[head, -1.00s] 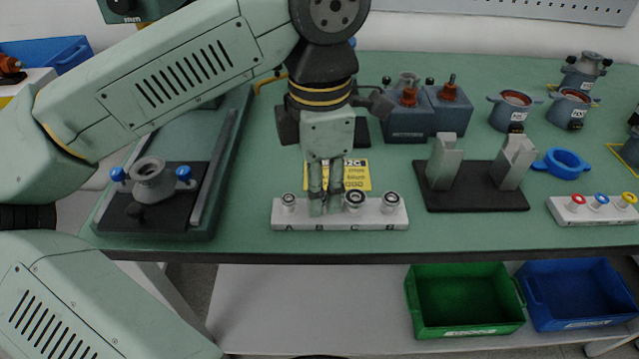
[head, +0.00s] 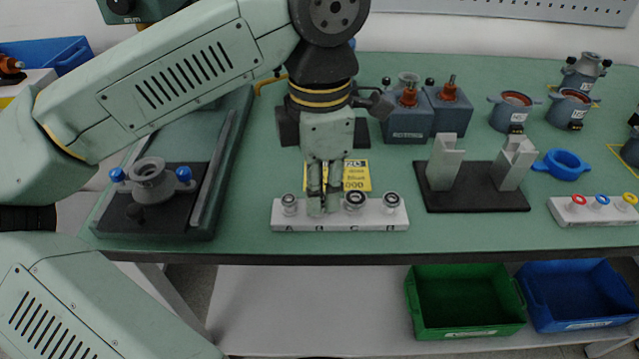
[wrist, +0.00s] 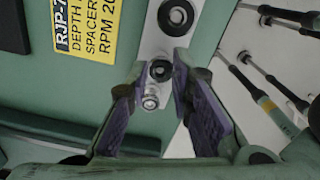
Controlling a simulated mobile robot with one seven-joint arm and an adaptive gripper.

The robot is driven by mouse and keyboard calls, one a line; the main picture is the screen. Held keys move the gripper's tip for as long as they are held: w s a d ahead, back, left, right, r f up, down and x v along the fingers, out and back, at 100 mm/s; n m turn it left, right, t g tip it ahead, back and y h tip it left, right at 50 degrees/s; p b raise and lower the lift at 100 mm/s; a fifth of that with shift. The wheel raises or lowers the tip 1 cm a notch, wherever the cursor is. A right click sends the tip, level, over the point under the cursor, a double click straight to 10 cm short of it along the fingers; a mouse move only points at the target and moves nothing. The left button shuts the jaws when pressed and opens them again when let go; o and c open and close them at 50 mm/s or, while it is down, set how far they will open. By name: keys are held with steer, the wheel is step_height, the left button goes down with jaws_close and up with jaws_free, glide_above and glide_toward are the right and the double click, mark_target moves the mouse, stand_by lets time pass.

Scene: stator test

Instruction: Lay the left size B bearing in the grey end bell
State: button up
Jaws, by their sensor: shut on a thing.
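A white bearing rack (head: 340,222) with lettered places stands near the table's front edge. My gripper (head: 323,208) points down over its second place from the left, with its fingers shut on the left size B bearing. The fingers hide that bearing in the head view. In the wrist view a dark-centred ring, the left size B bearing (wrist: 161,70), shows between the fingertips (wrist: 158,68), at rack level. I cannot tell whether it is clear of its seat. The grey end bell (head: 151,172) sits on a black plate at the left, between two blue knobs.
Other bearings stay on the rack: A (head: 289,203), C (head: 355,200) and the right B (head: 391,203). A black base with two grey blocks (head: 443,165) stands right of it. Blue-grey housings (head: 447,110) stand behind. Open green table lies between the end bell plate and rack.

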steer(key=shift+r, duration=0.1)
steer(key=shift+r+p, duration=0.95)
steer(key=shift+r, duration=0.5)
steer(key=shift+a+r, duration=0.1)
